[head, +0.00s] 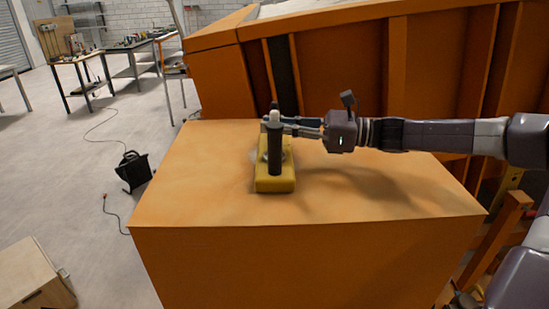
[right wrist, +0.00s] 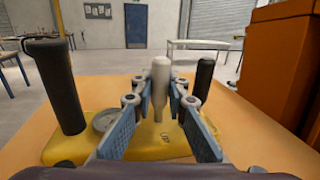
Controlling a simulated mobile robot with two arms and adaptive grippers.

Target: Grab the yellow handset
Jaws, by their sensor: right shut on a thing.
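The yellow handset (head: 275,184) sits on top of the orange box (head: 200,190), near its middle. It is a yellow block with upright black sticks, a paler stick between them and a round grey dial. In the right wrist view the yellow base (right wrist: 75,150) lies below the fingers, with a tall black stick (right wrist: 65,85) at left and a shorter one (right wrist: 203,85) at right. My right gripper (head: 272,123) comes in from the right and is shut on the pale stick (right wrist: 161,70) of the handset. Its fingers partly hide the base. My left gripper is not in view.
A large ribbed orange bin (head: 340,65) stands right behind the box. A black device (head: 132,170) with a cable is on the floor at left. Workbenches (head: 130,55) stand farther back. A wooden box (head: 35,275) is at lower left. The box top around the handset is clear.

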